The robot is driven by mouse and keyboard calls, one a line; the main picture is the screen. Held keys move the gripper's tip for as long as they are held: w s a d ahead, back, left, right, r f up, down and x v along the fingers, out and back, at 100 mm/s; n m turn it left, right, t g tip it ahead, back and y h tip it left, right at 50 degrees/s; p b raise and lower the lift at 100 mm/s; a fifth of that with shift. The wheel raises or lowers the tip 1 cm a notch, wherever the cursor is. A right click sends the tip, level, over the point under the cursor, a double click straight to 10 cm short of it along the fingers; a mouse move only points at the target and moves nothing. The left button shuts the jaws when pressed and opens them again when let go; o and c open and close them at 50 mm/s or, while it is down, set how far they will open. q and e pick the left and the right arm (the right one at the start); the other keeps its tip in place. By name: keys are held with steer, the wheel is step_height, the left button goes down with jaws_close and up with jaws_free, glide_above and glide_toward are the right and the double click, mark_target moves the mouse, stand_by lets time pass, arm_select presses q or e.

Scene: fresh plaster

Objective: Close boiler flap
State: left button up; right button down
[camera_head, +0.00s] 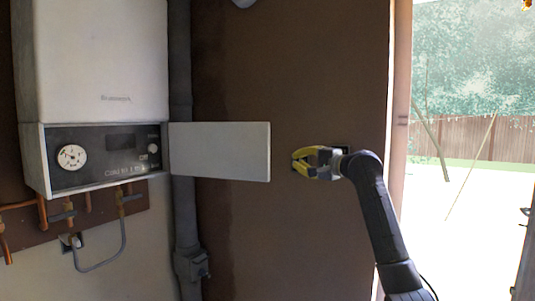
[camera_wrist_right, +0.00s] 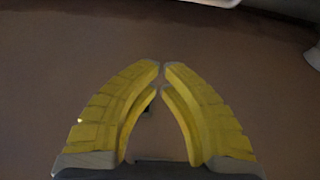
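The white boiler flap (camera_head: 220,151) stands swung open to the right of the boiler's dark control panel (camera_head: 105,156). The boiler (camera_head: 100,65) hangs on the wall at the left. My right gripper (camera_head: 295,160), with yellow fingers, is a little to the right of the flap's free edge and appears apart from it. In the right wrist view its fingertips (camera_wrist_right: 161,68) are together with nothing between them. A pale edge at the top of that view may be part of the flap or boiler; I cannot tell. My left gripper is not in view.
Copper pipes (camera_head: 85,203) and a grey hose (camera_head: 100,264) are below the boiler. A thick grey vertical pipe (camera_head: 187,225) runs behind the flap. A brown wall (camera_head: 300,60) is behind my right gripper. A bright doorway (camera_head: 470,210) opens at the right.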

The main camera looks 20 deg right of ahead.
steer(key=w+a+r, duration=0.2)
steer(key=w+a, duration=0.3)
steer(key=a, duration=0.2)
steer(key=shift+a, duration=0.3)
stand_by(0.7)
stand_by(0.4)
